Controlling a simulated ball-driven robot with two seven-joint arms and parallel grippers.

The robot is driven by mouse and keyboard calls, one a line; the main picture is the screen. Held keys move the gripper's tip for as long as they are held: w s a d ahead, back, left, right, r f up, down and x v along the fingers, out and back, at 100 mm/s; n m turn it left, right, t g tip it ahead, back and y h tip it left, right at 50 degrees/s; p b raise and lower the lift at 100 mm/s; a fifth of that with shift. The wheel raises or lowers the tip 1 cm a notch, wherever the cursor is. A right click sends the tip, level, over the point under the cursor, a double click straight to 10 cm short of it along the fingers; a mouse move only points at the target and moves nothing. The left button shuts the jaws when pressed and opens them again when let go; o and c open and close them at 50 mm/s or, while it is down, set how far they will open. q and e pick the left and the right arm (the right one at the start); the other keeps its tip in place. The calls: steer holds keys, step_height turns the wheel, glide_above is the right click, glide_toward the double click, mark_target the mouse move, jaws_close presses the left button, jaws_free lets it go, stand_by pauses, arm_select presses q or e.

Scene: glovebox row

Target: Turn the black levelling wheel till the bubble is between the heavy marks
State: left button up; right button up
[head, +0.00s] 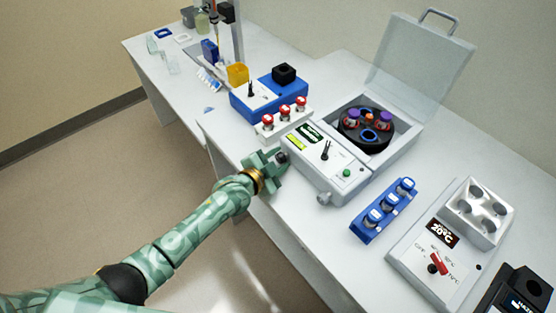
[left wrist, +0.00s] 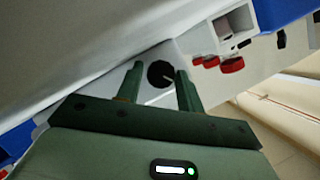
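The black levelling wheel (head: 282,157) sits on the left side of the grey centrifuge (head: 310,172). My left gripper (head: 275,162) is at the wheel. In the left wrist view the black wheel (left wrist: 160,74), with a pale line on its face, is between the two green fingers (left wrist: 160,82). The fingers stand apart, with a gap on the left of the wheel; I cannot tell whether the right finger touches it. A yellow-green level vial (head: 296,142) is on the centrifuge's panel; its bubble and marks are too small to read. My right gripper is not in view.
The centrifuge lid (head: 418,58) stands open over a black rotor (head: 350,136) with several tubes. A white rack (head: 286,122) with red-capped vials is close behind my gripper. A blue rack (head: 384,212) and a heater block (head: 420,262) stand to the right. The floor is clear at left.

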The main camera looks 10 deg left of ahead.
arm_select(q)
steer(key=c, duration=0.7)
steer(key=shift+a+n+g+h, duration=0.1)
steer(key=shift+n+g+h, duration=0.2)
steer(key=shift+n, duration=0.3)
steer(key=shift+w+n+g, duration=0.1)
steer(key=shift+n+g, duration=0.3)
steer(key=shift+n, duration=0.1)
steer(key=n+g+h+b, duration=0.1)
steer(key=n+b, duration=0.1)
steer(key=shift+a+f+b, duration=0.1)
steer(key=shift+a+b, duration=0.05)
steer(key=shift+b, duration=0.25)
steer(key=shift+n, duration=0.3)
steer(key=shift+b, duration=0.3)
